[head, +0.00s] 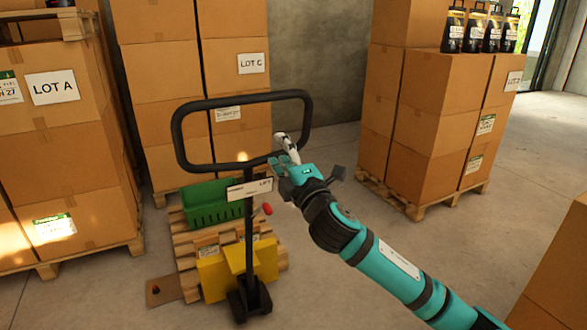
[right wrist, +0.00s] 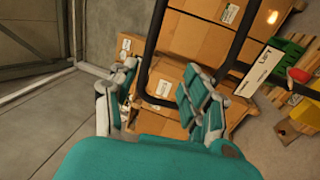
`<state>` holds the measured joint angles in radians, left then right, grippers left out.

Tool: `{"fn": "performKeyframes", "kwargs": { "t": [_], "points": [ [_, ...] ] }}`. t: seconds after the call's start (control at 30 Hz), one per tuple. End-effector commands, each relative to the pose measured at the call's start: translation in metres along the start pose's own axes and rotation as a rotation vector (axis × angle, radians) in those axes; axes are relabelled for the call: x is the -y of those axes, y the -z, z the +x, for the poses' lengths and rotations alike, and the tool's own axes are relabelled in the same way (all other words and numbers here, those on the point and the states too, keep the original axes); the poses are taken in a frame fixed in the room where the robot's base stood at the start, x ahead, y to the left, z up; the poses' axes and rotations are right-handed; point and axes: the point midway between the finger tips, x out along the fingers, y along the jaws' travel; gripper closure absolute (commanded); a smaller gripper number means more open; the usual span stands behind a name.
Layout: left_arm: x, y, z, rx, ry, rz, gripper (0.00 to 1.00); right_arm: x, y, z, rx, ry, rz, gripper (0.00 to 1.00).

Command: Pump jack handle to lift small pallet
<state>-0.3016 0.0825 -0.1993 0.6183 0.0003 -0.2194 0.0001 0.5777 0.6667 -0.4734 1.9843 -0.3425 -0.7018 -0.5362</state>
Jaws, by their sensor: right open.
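The black jack handle (head: 241,100) is a wide upright loop on a post, with a white label plate on the post. The yellow jack body (head: 222,280) is at the front of the small wooden pallet (head: 188,262). A green crate (head: 212,204) sits on the pallet. My right gripper (head: 284,146) is at the lower right of the loop. In the right wrist view the right gripper (right wrist: 162,98) is open, and the black handle bar (right wrist: 151,45) shows between its fingers. I cannot tell whether they touch it. My left gripper is out of view.
Stacked boxes on a pallet (head: 433,193) stand at the right, with dark bottles (head: 480,30) on top. More box stacks stand at the left (head: 55,160) and behind the jack (head: 160,85).

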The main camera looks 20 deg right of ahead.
Motion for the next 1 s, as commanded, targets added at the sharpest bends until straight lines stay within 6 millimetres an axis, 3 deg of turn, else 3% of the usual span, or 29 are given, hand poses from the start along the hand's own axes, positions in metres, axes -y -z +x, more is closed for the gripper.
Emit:
{"fn": "performKeyframes", "kwargs": {
  "t": [0.3,0.5,1.0],
  "points": [
    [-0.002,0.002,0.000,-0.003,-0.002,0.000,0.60,0.002,0.000,-0.069,-0.002,0.003,-0.001,0.51],
    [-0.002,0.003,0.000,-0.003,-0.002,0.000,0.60,0.001,0.000,-0.096,-0.001,0.001,0.000,0.51],
    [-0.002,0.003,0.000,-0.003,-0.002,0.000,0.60,0.000,0.000,-0.103,-0.001,-0.001,0.000,0.51]
  ]
}}
